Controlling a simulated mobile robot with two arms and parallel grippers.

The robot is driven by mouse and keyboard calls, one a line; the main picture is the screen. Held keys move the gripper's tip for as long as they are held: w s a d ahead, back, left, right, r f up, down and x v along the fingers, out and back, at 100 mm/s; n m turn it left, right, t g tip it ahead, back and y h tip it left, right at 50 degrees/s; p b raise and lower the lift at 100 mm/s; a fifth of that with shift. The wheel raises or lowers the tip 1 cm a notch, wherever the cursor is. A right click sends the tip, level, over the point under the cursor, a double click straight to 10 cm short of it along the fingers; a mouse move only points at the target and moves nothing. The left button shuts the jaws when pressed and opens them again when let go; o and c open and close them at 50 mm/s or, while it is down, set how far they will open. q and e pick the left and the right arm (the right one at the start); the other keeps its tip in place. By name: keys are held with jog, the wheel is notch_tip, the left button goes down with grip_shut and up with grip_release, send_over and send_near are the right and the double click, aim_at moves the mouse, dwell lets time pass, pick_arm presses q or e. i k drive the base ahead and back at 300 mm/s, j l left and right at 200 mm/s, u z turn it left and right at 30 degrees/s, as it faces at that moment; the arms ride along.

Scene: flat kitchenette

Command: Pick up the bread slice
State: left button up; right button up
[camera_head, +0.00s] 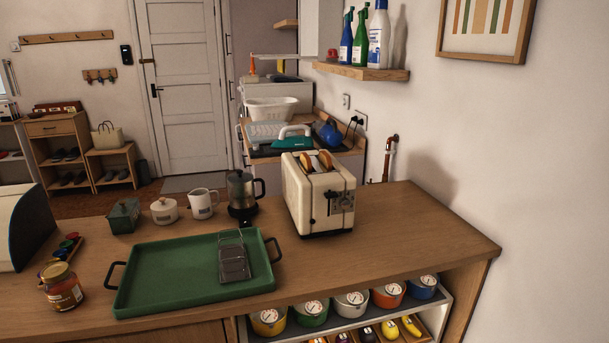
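Two browned bread slices stand upright in the slots of a cream toaster, with only their top parts showing. The left bread slice (306,163) and the right bread slice (325,160) are side by side. The toaster (305,205) stands on the wooden counter, right of the middle, with its lever end facing me. The lower parts of the slices are hidden inside it. Neither of my grippers shows in the head view.
A green tray (160,276) with a metal grater-like rack (234,264) lies left of the toaster. A glass kettle (241,190), a white mug (202,204) and a jar (62,287) stand on the counter (420,230). The counter right of the toaster is clear.

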aim_at(306, 161)
jog(key=i+l+z, duration=0.25)
jog(key=i, duration=0.2)
jog(key=i+l+z, duration=0.15)
jog(key=i+z, duration=0.15)
jog(key=i, duration=0.15)
